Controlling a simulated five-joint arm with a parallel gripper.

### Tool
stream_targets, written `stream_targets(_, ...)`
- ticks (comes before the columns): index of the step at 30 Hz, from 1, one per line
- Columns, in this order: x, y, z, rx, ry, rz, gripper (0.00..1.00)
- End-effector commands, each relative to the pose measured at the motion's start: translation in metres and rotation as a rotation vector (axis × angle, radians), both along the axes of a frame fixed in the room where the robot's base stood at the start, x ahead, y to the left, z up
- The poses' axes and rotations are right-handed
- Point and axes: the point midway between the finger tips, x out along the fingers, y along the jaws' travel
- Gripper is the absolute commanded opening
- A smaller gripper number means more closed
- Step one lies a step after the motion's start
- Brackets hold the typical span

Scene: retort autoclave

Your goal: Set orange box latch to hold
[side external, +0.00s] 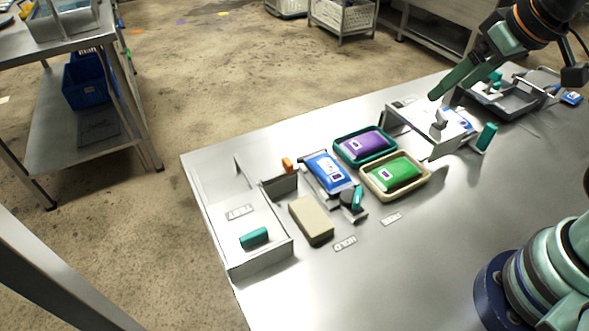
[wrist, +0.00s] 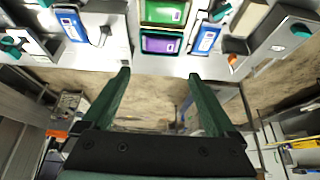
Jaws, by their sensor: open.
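A small orange block (side external: 287,164) sits at the top of a grey upright plate (side external: 280,185) beside the open metal box (side external: 262,258) on the left of the table. It also shows in the wrist view as a small orange piece (wrist: 232,61) at upper right. Whether it is the latch's handle, and its exact setting, I cannot tell. A label plate (side external: 345,243), apparently reading HOLD, lies in front of the tan block. My gripper (side external: 440,92) is raised over the far right of the table, well away from the orange block. Its green fingers (wrist: 158,76) are apart and empty.
A teal handle (side external: 254,238) is in the left box. A tan block (side external: 311,220), blue pouch (side external: 327,171), purple pouch (side external: 366,145) and green pouch (side external: 396,171) crowd the middle. A white fixture (side external: 433,122) stands below my gripper. The table's front is clear.

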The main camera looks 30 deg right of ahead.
Motion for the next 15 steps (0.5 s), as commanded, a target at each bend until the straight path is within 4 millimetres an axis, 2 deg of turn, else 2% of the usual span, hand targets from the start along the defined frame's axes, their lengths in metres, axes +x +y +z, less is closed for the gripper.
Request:
stream_targets(2,0.000,0.000,0.000,0.000,0.000,0.000,0.93)
stream_targets(6,0.003,0.002,0.002,0.003,0.006,0.001,0.49)
stream_targets(11,0.020,0.017,0.010,0.020,0.056,0.011,0.49)
stream_targets(15,0.047,0.042,0.017,0.041,0.128,0.017,0.49)
